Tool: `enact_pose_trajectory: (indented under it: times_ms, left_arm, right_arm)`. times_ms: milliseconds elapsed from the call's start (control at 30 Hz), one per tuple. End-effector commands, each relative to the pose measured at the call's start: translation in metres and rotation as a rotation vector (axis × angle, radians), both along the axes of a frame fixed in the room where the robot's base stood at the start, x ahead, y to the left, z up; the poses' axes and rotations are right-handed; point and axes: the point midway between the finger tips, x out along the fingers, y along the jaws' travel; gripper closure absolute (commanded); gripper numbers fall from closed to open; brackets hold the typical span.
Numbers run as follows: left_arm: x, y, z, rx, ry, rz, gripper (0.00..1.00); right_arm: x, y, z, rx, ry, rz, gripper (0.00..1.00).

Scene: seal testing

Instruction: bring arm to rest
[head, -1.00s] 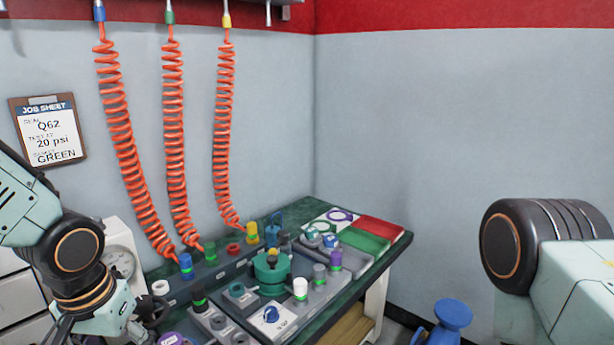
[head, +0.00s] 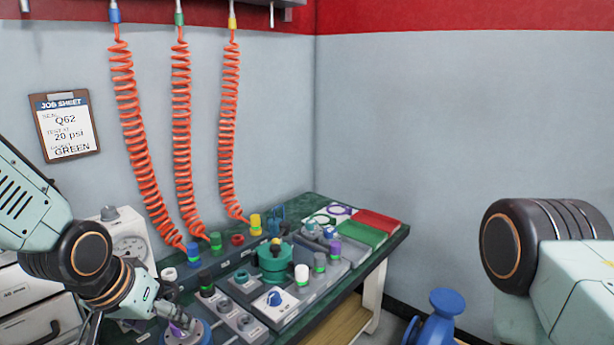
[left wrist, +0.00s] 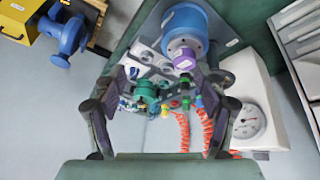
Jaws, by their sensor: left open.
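My left gripper (head: 172,312) is at the lower left of the head view, partly cut off by the bottom edge, near a blue fixture with a purple top (head: 180,328). In the left wrist view its two fingers stand wide apart around empty space (left wrist: 160,88). The blue and purple fixture (left wrist: 185,32) lies beyond the fingertips there, and I see nothing held. My right arm's joint (head: 510,245) is at the right of the head view; its gripper is outside the frames.
The green bench (head: 395,240) carries a green vessel (head: 273,262), several coloured knobs and a red, green and white mat (head: 378,222). Orange coiled hoses (head: 182,140) hang behind. A gauge box (head: 128,240) stands left. A blue object (head: 440,312) is beyond the bench's right side.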

Motion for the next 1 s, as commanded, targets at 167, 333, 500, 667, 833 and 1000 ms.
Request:
enact_pose_trajectory:
  times_ms: [167,333,500,667,833,1000]
  left_arm:
    - [-0.006,-0.015,-0.037,-0.043,-0.054,0.018,0.28]
    - [-0.04,-0.017,-0.104,-0.03,-0.045,0.068,0.28]
    - [-0.099,-0.012,-0.167,0.022,0.035,0.103,0.28]
    - [-0.173,-0.007,-0.217,0.074,0.173,0.115,0.28]
    - [-0.247,-0.007,-0.249,0.102,0.343,0.096,0.28]
    - [-0.28,-0.008,-0.262,0.108,0.417,0.084,0.28]
  right_arm:
    - [0.0,0.0,0.0,0.0,0.0,0.0,0.6]
    - [0.0,0.0,0.0,0.0,0.001,0.0,0.6]
    - [0.0,0.0,0.0,0.0,0.0,0.0,0.6]
    - [0.0,0.0,0.0,0.0,0.0,0.0,0.6]
    - [0.0,0.0,0.0,0.0,0.001,0.0,0.6]
    - [0.0,0.0,0.0,0.0,0.001,0.0,0.6]
